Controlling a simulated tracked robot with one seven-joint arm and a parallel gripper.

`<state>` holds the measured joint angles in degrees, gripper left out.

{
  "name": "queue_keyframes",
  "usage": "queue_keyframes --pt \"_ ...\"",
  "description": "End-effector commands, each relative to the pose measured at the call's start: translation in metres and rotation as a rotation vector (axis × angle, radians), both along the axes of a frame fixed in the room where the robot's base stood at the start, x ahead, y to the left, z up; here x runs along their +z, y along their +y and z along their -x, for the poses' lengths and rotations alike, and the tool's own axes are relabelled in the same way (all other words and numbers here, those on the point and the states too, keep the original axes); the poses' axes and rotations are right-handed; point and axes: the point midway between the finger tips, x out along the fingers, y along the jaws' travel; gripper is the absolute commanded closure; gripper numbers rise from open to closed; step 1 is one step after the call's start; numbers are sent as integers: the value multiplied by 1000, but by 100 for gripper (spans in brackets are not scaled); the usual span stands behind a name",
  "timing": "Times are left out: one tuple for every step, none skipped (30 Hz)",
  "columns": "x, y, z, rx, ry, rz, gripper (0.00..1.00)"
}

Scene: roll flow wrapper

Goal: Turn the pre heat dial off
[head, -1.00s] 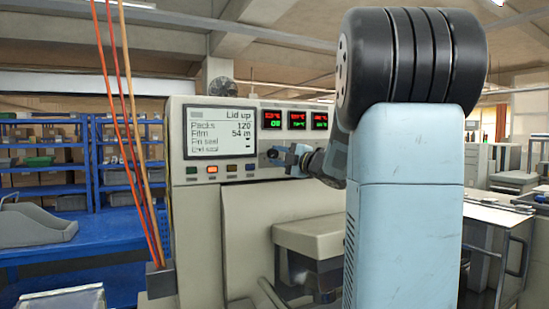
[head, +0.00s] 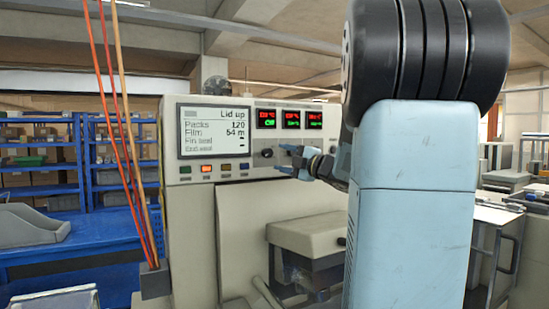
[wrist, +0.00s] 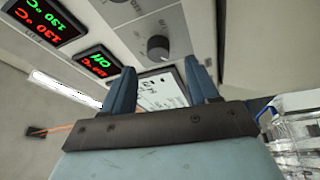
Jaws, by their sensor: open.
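The dial (head: 267,153) is a small dark round knob on the machine's cream front panel, below the leftmost red and green display (head: 266,118). In the wrist view the dial (wrist: 158,48) shows beyond the fingers, with a pointer mark too small to read surely. Beside it a display (wrist: 99,62) reads ON in green above or below a red value. My gripper (head: 281,159) is open and empty, just right of the dial in the head view. In the wrist view its two blue fingers (wrist: 157,68) stand apart, with the dial ahead between their tips, apparently not touched.
The machine's screen (head: 222,128) reads "Lid up". A row of small buttons (head: 206,168) lies below it. Red and tan cords (head: 122,130) hang at the left. A cream box-like part (head: 308,235) juts out below my gripper. Blue shelves (head: 40,155) stand behind.

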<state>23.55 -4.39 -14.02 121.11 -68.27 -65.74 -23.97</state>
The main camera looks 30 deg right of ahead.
Motion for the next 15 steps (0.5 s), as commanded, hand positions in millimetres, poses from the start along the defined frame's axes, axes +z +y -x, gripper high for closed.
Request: queue_keyframes --pt "-1 -4 10 -3 0 -1 40" --pt "-2 -6 16 -2 0 0 40" --pt "-3 -9 23 -2 0 0 40" --pt "-4 -11 28 -2 0 0 40" --pt "-5 -12 34 -1 0 -1 40" --pt "-6 -15 41 -1 0 -1 40" --pt "-7 -18 46 -2 0 -1 40" --pt "-7 -20 50 -2 1 -1 40" --pt "-8 -21 56 -1 1 -1 40" --pt "-9 -23 60 -1 1 -2 40" --pt "-10 -24 63 -1 1 -1 40" --pt "-10 -26 67 0 0 -1 40" --pt "-11 -26 70 1 0 -1 40" --pt "-11 -27 73 1 0 0 40" --pt "-11 -28 75 1 0 0 40"
